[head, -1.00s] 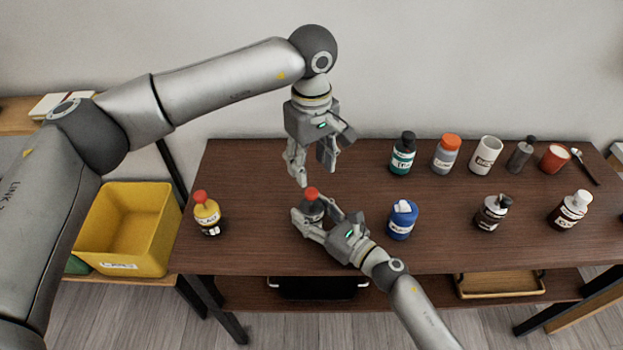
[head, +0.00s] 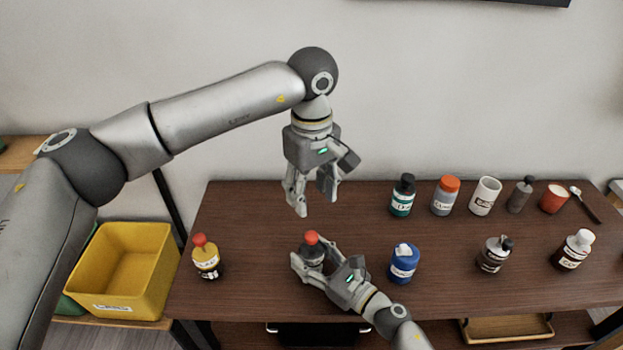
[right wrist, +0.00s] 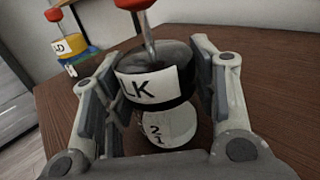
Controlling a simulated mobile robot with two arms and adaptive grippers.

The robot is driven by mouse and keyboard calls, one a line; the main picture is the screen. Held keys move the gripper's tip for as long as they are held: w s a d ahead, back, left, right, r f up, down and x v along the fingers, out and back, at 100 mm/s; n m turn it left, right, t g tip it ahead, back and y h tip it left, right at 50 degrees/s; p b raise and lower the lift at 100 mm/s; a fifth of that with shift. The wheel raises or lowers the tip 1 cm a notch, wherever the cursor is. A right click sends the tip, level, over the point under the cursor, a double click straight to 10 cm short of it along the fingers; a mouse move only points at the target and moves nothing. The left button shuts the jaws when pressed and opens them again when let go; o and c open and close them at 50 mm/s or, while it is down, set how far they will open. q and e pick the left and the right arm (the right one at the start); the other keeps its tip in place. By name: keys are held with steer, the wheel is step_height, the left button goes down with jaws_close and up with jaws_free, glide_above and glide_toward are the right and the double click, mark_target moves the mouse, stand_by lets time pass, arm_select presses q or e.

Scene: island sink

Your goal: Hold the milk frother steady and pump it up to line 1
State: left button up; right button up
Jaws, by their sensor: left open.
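The milk frother (head: 313,256) is a dark vessel with a red knob. It stands upright on the brown table. In the right wrist view the frother (right wrist: 155,85) shows a label ending in "LK", a thin rod up to the red knob, and a pale lower part marked 2 above 1. The rod is exposed below the knob. My right gripper (head: 308,270) has its fingers on both sides of the frother, apparently pressed against it. My left gripper (head: 315,205) is open and empty, pointing down above the red knob, with a gap between them.
A yellow bottle with a red top (head: 206,258) stands to the left, and a blue container (head: 403,264) to the right. Several bottles and cups line the table's back right. A yellow bin (head: 120,270) is at the left. The table between the yellow bottle and the frother is clear.

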steer(key=o, duration=0.3)
steer(key=shift+o, duration=0.2)
